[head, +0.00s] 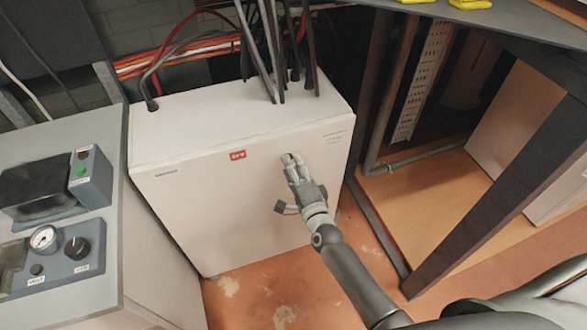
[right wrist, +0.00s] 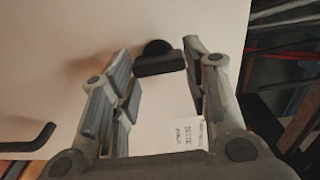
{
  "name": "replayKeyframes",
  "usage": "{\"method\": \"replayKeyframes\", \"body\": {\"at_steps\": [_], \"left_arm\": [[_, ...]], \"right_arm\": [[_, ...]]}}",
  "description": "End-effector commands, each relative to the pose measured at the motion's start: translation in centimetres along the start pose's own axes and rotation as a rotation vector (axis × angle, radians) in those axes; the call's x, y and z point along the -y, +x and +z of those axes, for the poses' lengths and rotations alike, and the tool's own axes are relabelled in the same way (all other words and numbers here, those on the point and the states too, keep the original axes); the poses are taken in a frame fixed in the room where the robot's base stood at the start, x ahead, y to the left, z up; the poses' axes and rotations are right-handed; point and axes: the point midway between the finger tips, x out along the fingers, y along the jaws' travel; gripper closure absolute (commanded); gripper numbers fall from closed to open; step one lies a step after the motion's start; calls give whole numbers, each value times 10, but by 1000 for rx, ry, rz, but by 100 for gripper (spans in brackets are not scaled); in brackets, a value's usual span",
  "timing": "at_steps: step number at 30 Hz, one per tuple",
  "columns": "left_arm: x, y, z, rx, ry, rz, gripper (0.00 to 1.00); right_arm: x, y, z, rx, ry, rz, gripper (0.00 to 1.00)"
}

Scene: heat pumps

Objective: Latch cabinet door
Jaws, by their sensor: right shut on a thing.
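The white cabinet (head: 215,210) stands in the middle of the head view. Its front door panel looks flush with the body, but whether it is latched cannot be told. My right gripper (head: 292,160) is at the right part of the front. In the right wrist view, a dark latch handle (right wrist: 158,58) sits between the fingertips of my right gripper (right wrist: 160,65), against the pale panel. In the head view the fingers hide this handle. My left gripper is out of view.
A grey control unit (head: 60,245) with a gauge stands at the left. Several dark pipes (head: 270,50) rise from the cabinet top. A dark-framed bench (head: 500,180) is close at the right. A dark hooked bar (right wrist: 30,140) shows left of the gripper in the wrist view.

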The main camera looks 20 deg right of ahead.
Motion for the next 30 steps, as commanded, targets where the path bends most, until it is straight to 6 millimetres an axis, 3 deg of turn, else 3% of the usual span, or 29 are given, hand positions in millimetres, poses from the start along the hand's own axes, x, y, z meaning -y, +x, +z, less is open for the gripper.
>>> {"method": "replayKeyframes", "body": {"at_steps": [21,22,27,30], "left_arm": [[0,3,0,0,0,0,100],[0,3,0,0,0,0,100],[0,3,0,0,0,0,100],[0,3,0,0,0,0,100]], "right_arm": [[-1,0,-1,-1,82,1,81],[-1,0,-1,-1,82,1,56],[-1,0,0,-1,80,1,36],[-1,0,0,-1,79,1,36]]}}
